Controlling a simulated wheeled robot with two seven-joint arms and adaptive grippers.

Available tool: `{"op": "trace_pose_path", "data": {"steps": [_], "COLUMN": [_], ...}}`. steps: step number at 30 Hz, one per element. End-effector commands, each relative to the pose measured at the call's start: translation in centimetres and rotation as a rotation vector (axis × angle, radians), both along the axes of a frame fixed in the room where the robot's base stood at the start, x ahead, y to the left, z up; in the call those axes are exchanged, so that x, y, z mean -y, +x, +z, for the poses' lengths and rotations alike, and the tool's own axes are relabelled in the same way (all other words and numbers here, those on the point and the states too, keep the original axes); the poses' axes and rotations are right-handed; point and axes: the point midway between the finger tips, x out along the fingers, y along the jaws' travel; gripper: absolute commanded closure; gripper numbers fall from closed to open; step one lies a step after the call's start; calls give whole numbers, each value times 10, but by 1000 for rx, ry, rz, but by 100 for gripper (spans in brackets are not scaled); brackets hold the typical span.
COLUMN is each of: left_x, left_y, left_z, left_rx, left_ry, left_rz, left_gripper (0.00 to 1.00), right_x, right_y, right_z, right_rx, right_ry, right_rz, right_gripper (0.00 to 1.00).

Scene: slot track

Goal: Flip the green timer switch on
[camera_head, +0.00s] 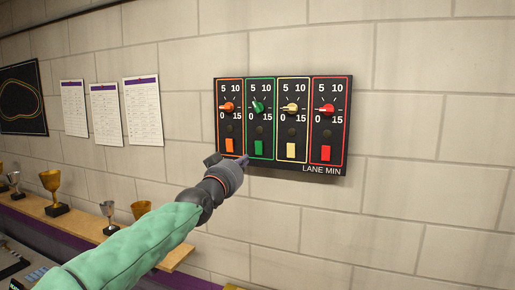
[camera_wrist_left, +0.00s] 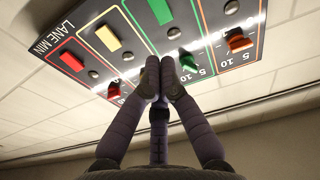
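The black timer panel (camera_head: 283,168) on the wall has an orange, green, yellow and red column, each with a knob above and a rocker switch below. The green switch (camera_head: 258,148) is in the second column, under the green knob (camera_head: 258,107), whose pointer leans up and left. In the left wrist view the panel appears turned over, with the green switch (camera_wrist_left: 160,11) at the top edge and the green knob (camera_wrist_left: 188,65) beside the fingers. My left gripper (camera_head: 243,160) is shut and empty near the panel's lower left edge; its fingertips (camera_wrist_left: 158,66) meet. They hide the yellow knob in the wrist view.
The orange switch (camera_head: 230,145) and yellow switch (camera_head: 291,150) flank the green one closely. The red switch (camera_head: 326,153) is farther right. A wooden shelf (camera_head: 84,223) with several trophies runs along the lower left. The wall right of the panel is clear.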

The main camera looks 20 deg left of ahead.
Motion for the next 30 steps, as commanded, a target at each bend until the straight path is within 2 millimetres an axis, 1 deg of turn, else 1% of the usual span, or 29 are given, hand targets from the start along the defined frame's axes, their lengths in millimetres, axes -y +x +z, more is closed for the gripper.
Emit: {"op": "trace_pose_path", "data": {"steps": [1, 6, 15, 18, 25, 27, 30], "left_x": [0, -2, -4, -5, -5, -6, -6], "left_y": [9, 34, 71, 82, 99, 105, 111], "left_z": [1, 4, 9, 11, 14, 17, 18], "left_rx": [-1, -3, 0, 0, -1, -3, -1], "left_ry": [-1, -1, -1, -1, -1, -1, 0], "left_rz": [0, 0, 0, 0, 0, 0, 1], "left_gripper": [100, 100, 100, 100, 100, 100, 100], "right_x": [0, 0, 0, 0, 0, 0, 0], "right_y": [0, 0, 0, 0, 0, 0, 0], "right_z": [2, 5, 6, 7, 13, 21, 28], "right_rx": [0, 0, 0, 0, 0, 0, 0], "right_ry": [0, 0, 0, 0, 0, 0, 0], "right_rz": [0, 0, 0, 0, 0, 0, 0], "right_gripper": [56, 56, 56, 56, 56, 56, 56]}}
